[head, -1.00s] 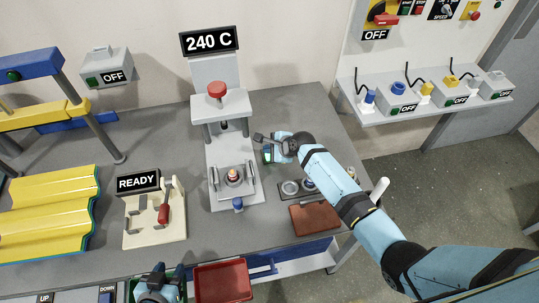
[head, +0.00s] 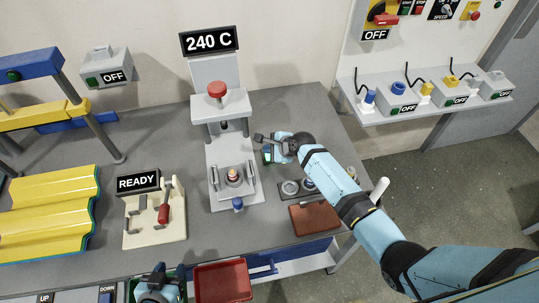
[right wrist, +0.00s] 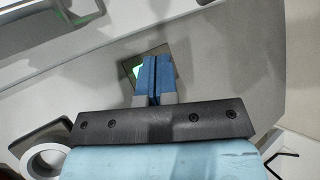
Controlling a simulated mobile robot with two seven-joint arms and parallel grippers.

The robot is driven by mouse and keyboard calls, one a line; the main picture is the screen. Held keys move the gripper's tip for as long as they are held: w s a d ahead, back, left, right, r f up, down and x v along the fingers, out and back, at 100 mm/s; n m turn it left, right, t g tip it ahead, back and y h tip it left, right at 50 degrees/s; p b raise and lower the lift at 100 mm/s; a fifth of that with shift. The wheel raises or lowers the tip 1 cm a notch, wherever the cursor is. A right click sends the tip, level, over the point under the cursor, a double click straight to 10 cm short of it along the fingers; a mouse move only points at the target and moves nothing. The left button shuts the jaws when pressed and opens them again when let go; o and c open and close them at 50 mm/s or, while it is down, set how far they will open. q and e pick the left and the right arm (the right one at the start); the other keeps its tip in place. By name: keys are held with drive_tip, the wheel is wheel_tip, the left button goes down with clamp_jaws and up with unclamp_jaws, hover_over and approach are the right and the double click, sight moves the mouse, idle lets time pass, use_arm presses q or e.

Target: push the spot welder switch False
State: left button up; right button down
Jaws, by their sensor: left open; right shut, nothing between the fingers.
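A small dark switch plate with a green lit part (head: 268,157) is on the grey bench beside the press under the 240 C sign. In the right wrist view the green part (right wrist: 137,71) shows just left of my fingertips, and the fingers hide the rest. No label marks it as the spot welder switch. My right gripper (head: 262,145) is shut and empty, pointing down at this plate. I cannot tell whether it touches. My left gripper (head: 157,272) is open at the bottom edge, over a green bin (head: 183,286).
The grey press (head: 232,160) with a red knob stands left of my right gripper. A READY fixture (head: 155,225) and yellow corrugated sheet (head: 50,215) lie further left. A brown block (head: 315,219) and red tray (head: 222,282) are nearer. Switch boxes (head: 398,97) stand on the right shelf.

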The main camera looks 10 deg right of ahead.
drive_tip(key=shift+f, duration=0.15)
drive_tip(key=shift+f, duration=0.3)
drive_tip(key=shift+f, duration=0.3)
idle(0.4)
drive_tip(key=shift+r, duration=0.15)
drive_tip(key=shift+r+p, duration=0.6)
drive_tip(key=shift+p, duration=0.35)
wheel_tip(320, 180, up, 4)
drive_tip(key=p, duration=0.3)
drive_tip(key=shift+f+p, duration=0.15)
drive_tip(key=shift+p, duration=0.25)
wheel_tip(320, 180, up, 2)
drive_tip(key=shift+r+p, duration=0.15)
drive_tip(key=shift+p, duration=0.2)
